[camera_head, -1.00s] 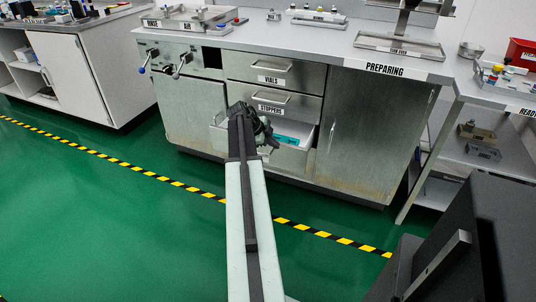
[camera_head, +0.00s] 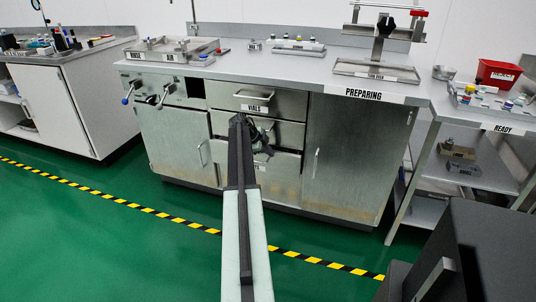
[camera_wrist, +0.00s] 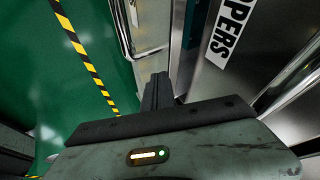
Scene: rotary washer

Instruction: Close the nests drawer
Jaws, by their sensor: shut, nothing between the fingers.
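The nests drawer (camera_head: 282,175) is the lowest in the middle stack of the steel cabinet. My gripper (camera_head: 262,138) is in front of the stack, around the height of the stoppers drawer (camera_head: 290,134). In the wrist view my gripper (camera_wrist: 157,92) is shut and empty. A metal handle (camera_wrist: 135,35) lies just beyond its fingertips. I cannot tell if they touch the drawer.
The vials drawer (camera_head: 285,103) above looks shut. A cabinet door (camera_head: 350,155) stands right of the stack, with shelves (camera_head: 465,165) beyond. The green floor (camera_head: 110,245) in front is clear, crossed by a yellow-black stripe (camera_head: 150,210).

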